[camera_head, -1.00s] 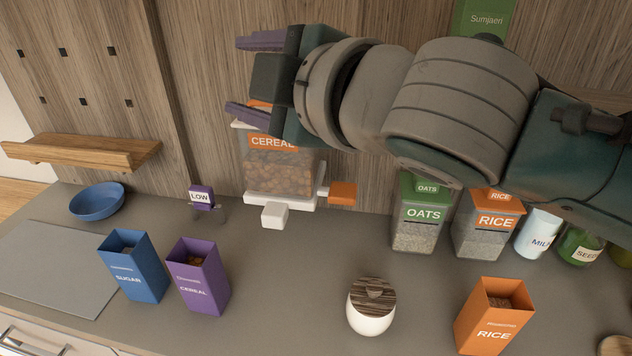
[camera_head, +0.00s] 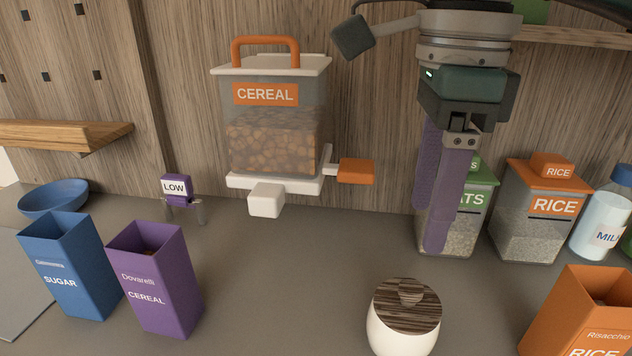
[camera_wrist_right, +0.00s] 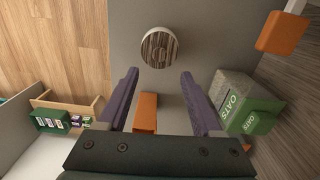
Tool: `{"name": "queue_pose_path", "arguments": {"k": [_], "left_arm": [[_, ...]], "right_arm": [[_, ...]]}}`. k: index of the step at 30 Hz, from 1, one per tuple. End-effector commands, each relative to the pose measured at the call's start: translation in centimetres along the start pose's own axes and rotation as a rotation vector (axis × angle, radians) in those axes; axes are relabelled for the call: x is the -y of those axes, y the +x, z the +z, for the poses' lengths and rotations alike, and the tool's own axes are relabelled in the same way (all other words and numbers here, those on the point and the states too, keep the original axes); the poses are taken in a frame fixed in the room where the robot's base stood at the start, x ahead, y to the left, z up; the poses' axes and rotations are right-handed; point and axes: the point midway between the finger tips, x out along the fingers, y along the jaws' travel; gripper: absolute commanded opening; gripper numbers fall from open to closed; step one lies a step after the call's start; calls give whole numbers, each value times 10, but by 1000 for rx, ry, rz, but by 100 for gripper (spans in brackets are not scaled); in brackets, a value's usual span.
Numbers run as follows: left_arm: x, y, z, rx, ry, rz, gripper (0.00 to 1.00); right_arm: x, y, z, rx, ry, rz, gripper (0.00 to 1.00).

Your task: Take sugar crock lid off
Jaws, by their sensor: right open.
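The sugar crock (camera_head: 400,340) is a round white pot standing on the counter at the lower middle of the head view. Its dark striped wooden lid (camera_head: 406,312) with a small knob (camera_head: 411,291) sits on top. The lid also shows from above in the right wrist view (camera_wrist_right: 158,47), beyond the fingertips. My right gripper (camera_head: 432,228) hangs with purple fingers pointing down, above and behind the crock, in front of the oats container. In the right wrist view its fingers (camera_wrist_right: 160,76) are spread apart with nothing between them. My left gripper is not in view.
A cereal dispenser (camera_head: 272,142) with an orange lever stands at the back. Oats (camera_head: 478,200) and rice (camera_head: 527,228) containers stand behind the crock. An orange rice box (camera_head: 566,308) is right of it; blue sugar (camera_head: 66,270) and purple cereal (camera_head: 154,284) boxes are left.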

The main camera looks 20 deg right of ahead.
Motion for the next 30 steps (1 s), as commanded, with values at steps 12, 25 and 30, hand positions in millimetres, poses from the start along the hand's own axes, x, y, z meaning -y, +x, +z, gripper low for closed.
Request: {"name": "queue_pose_path", "arguments": {"k": [12,25,30], "left_arm": [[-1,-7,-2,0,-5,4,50],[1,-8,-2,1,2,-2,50],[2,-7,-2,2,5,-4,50]], "right_arm": [[-1,63,-2,-9,2,4,67],[0,98,-2,-6,0,-1,67],[0,98,-2,-6,0,-1,67]]}}
